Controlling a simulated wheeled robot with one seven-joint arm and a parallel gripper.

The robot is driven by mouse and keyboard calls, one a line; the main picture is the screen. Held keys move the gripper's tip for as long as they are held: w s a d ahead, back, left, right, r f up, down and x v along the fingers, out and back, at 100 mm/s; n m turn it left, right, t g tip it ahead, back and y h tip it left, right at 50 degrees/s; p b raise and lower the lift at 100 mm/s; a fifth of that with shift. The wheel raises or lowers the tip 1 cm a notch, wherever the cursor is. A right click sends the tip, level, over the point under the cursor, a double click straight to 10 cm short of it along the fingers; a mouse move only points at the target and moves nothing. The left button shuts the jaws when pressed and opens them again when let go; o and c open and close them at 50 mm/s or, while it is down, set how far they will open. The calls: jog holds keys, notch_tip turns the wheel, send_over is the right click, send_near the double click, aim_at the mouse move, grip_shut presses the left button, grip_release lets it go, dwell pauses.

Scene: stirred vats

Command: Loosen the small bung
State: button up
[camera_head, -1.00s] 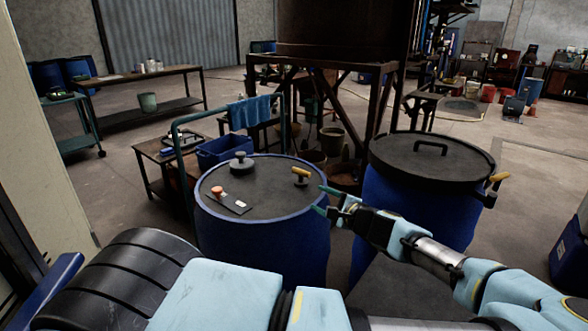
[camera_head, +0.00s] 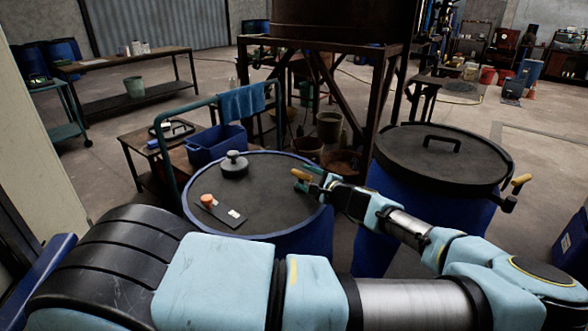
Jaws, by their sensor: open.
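The left blue vat (camera_head: 255,240) has a dark round lid (camera_head: 262,205). A yellow T-shaped handle (camera_head: 300,174) stands near the lid's right edge, partly covered by my gripper; it may be the small bung. A black knobbed cap (camera_head: 234,165) sits at the lid's back. My gripper (camera_head: 309,180) is open, its teal fingers close around or beside the yellow handle. I cannot tell whether they touch it. My arm reaches in from the right.
A second blue vat (camera_head: 440,160) with a handled black lid stands to the right. Behind are a teal rail with a blue cloth (camera_head: 242,101), a blue bin (camera_head: 216,144) and a rusty stand (camera_head: 372,130).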

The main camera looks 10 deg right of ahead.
aim_at(295, 172)
jog(key=p+x, duration=0.1)
jog(key=x, duration=0.5)
jog(key=shift+w+p, duration=0.15)
jog(key=shift+p, duration=0.15)
grip_shut()
